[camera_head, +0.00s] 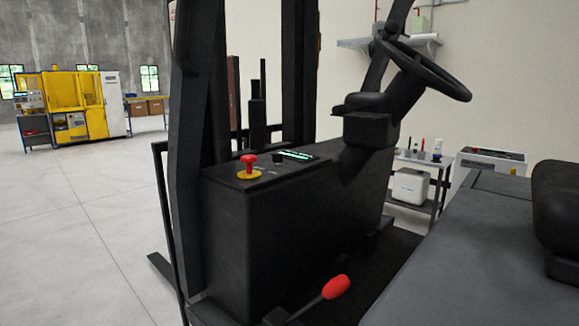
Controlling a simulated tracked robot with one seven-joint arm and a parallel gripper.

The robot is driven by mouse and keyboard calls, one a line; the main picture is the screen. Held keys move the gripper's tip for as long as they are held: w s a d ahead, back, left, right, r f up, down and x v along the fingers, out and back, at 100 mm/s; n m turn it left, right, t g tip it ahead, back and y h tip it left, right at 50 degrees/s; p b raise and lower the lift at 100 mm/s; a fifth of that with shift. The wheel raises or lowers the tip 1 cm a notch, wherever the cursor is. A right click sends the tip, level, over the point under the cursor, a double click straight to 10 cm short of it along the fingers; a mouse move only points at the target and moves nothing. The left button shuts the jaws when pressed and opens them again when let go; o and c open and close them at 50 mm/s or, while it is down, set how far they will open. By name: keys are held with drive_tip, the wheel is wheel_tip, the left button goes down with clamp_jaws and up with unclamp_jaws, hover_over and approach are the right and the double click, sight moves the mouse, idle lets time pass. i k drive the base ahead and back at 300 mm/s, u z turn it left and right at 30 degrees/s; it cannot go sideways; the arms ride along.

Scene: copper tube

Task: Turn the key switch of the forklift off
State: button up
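The forklift's black console (285,225) stands in the middle of the view, beside its mast. On the console top is a red mushroom button (248,160) on a yellow base. To its right is a small dark knob-like part (278,158), which may be the key switch; it is too small to tell its position. A lit green display (296,155) lies just right of it. My gripper does not show in this view.
A steering wheel (428,70) rises above the console at right. A lever with a red knob (336,287) sticks up in front. The seat (556,205) is at the right edge. Open concrete floor (70,235) lies at left. A yellow machine (75,100) stands far back.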

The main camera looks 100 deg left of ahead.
sight(277, 157)
drive_tip(key=z, duration=0.65)
drive_tip(key=i, duration=0.1)
drive_tip(key=u, duration=3)
drive_tip(key=i, duration=0.2)
drive_tip(key=u, duration=1.8)
drive_tip(key=k, duration=0.85)
drive_tip(key=z, duration=0.65)
drive_tip(key=i, duration=0.5)
drive_tip(key=u, duration=0.1)
